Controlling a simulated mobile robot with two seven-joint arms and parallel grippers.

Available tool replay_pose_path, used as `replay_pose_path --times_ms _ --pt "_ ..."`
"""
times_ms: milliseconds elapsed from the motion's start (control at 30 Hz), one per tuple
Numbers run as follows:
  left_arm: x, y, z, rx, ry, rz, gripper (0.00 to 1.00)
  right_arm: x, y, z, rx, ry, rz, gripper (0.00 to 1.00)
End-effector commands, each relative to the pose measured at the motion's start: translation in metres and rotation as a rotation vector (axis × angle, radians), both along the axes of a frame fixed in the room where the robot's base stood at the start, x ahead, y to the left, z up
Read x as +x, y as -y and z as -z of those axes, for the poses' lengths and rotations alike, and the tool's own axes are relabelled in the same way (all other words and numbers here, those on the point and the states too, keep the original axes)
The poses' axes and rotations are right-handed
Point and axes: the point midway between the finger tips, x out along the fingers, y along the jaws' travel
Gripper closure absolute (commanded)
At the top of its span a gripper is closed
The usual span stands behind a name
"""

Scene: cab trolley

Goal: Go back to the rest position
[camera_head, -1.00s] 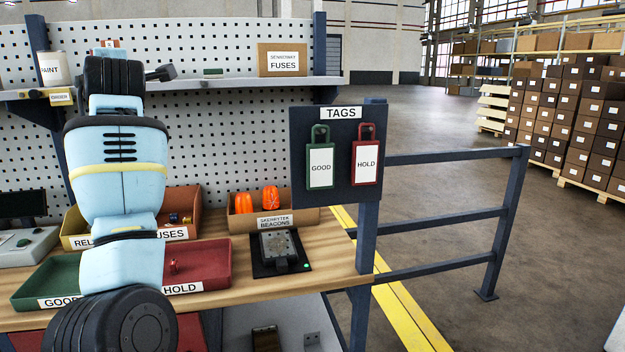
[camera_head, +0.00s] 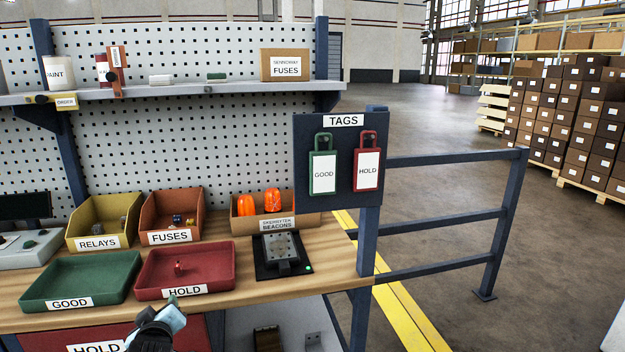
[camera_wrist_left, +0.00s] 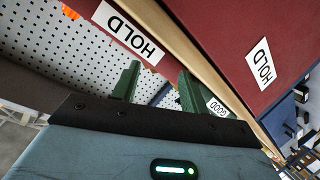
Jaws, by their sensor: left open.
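My left gripper (camera_head: 168,318) shows only in small part at the bottom of the head view, in front of the bench's front edge and below the red HOLD tray (camera_head: 228,262). In the left wrist view, the two dark green fingers of the left gripper (camera_wrist_left: 157,84) stand apart with nothing between them. A red surface with a HOLD label (camera_wrist_left: 262,64) fills the upper right of that view. My right gripper is not in view.
On the wooden bench (camera_head: 330,255) are a green GOOD tray (camera_head: 110,270), a RELAYS bin (camera_head: 75,222), a FUSES bin (camera_head: 150,225), a beacons box (camera_head: 310,218) and a black device (camera_head: 265,270). A tag board (camera_head: 340,195) stands right. A red HOLD container (camera_head: 60,335) is below.

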Motion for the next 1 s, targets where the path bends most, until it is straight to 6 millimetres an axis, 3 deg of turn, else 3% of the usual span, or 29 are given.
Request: replay_pose_path --times_ms 33,200,367,500,800,1000 --pt "-0.018 0.005 0.024 0.035 -0.041 0.035 0.56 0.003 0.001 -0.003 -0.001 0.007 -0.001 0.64" --pt "-0.079 0.024 0.092 0.138 -0.157 0.16 0.56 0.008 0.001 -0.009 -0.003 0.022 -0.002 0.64" --pt "-0.146 0.044 0.145 0.22 -0.258 0.287 0.56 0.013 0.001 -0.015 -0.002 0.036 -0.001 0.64" --pt "-0.211 0.064 0.183 0.276 -0.336 0.404 0.56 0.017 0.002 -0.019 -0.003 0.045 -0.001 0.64" --pt "-0.361 0.107 0.229 0.348 -0.47 0.653 0.56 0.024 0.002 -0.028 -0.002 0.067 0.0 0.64" --pt "-0.434 0.128 0.234 0.361 -0.517 0.767 0.56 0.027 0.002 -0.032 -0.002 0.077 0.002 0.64"
